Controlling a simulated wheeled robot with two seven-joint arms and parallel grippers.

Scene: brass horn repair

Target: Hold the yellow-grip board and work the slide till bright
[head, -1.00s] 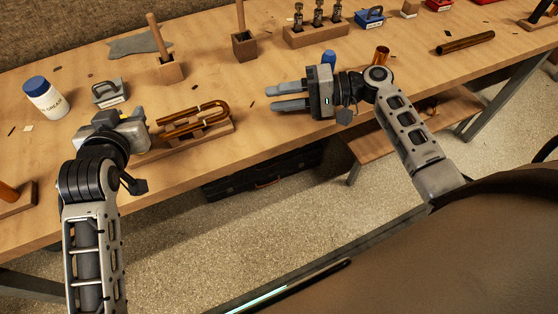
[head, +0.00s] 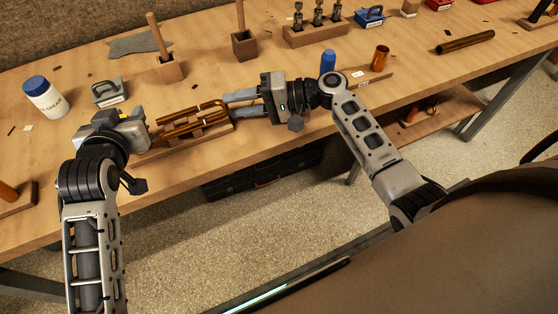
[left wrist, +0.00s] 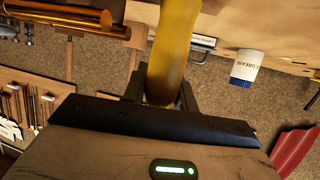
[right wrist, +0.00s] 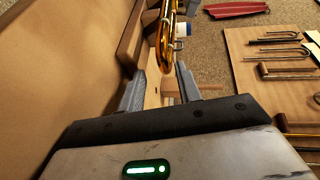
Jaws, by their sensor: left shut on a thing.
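The slide (head: 190,122) is a U-shaped brass tube on a wooden base (head: 185,142) near the bench's front edge. Parts of the tube look darker than others. My left gripper (head: 148,125) is at the slide's left end. In the left wrist view its fingers are shut on a yellow grip (left wrist: 175,50); the head view hides this grip behind the gripper. My right gripper (head: 232,104) is open, its fingers pointing left at the slide's rounded bend. In the right wrist view the brass bend (right wrist: 167,50) shows between and just beyond the fingertips; contact cannot be told.
A grease jar (head: 46,100) and a grey handled block (head: 108,92) stand left, behind my left gripper. A dowel block (head: 170,70) stands behind the slide. A blue bottle (head: 327,62) and copper cup (head: 380,57) stand behind my right arm. A copper tube (head: 466,42) lies far right.

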